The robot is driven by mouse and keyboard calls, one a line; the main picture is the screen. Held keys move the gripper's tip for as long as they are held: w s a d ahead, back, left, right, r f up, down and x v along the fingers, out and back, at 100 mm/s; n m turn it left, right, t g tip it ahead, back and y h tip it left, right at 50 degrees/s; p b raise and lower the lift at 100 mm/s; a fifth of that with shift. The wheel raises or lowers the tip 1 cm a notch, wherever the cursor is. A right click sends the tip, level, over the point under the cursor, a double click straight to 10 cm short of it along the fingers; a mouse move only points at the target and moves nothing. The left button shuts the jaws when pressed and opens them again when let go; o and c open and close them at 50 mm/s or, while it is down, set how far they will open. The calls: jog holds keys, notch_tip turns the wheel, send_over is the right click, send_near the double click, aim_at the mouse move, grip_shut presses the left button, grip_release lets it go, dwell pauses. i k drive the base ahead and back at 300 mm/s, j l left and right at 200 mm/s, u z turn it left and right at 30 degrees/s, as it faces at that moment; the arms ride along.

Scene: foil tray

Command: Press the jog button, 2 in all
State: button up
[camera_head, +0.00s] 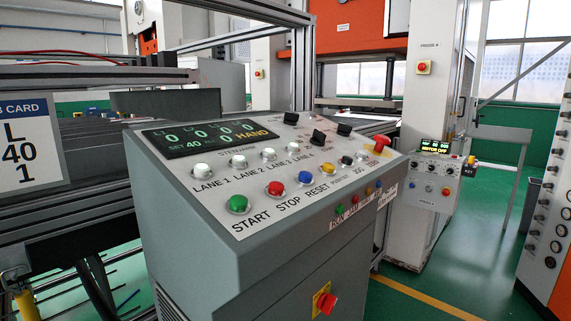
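The grey control console (190,240) stands in the middle of the camera_head view, its sloped top facing me. In its lower button row, the small black button (346,160) sits just above the label that reads JOG. A yellow button (328,169) is to its left and a pale button (360,155) to its right, both close by. Further left are the blue RESET, red STOP and green START (238,203) buttons. The display (208,138) shows four lane zeros, SET 40 and HAND. My gripper is not in view.
A red mushroom knob (378,142) and black selector switches (318,137) rise near the jog button. White lane buttons (203,170) form the upper row. A second control box (425,190) stands right; green floor lies between.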

aim_at(346, 159)
jog(key=i+j+z, duration=0.15)
jog(key=j, duration=1)
jog(key=j+z, duration=0.1)
jog(key=j, duration=1.1)
jog(key=i, duration=0.05)
